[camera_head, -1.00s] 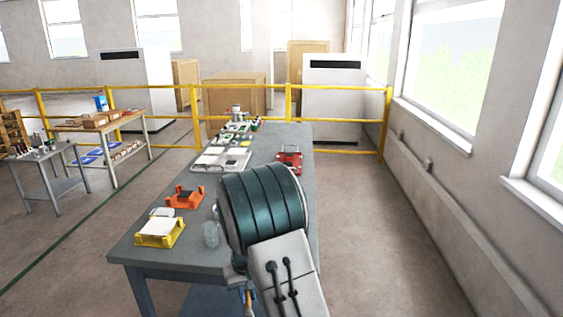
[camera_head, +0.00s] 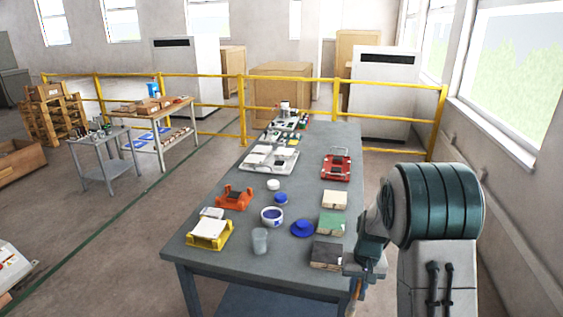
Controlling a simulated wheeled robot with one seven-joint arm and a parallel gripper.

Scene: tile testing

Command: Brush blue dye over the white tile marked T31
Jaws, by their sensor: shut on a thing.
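A white tile (camera_head: 210,228) lies in a yellow holder (camera_head: 209,241) at the table's near left corner; no marking on it is legible. A white-rimmed bowl of blue dye (camera_head: 272,217) stands to its right. A blue lid-like disc (camera_head: 302,229) lies right of the bowl. My gripper (camera_head: 359,283) is at the table's right edge, well right of the tile and bowl, mostly hidden by my arm. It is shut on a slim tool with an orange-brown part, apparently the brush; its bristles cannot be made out.
Cream (camera_head: 334,200), green (camera_head: 331,223) and dark (camera_head: 326,255) blocks line the right side. An orange holder (camera_head: 234,199), red holder (camera_head: 336,167) and trays (camera_head: 270,158) stand farther back. Yellow railing (camera_head: 300,78) runs behind.

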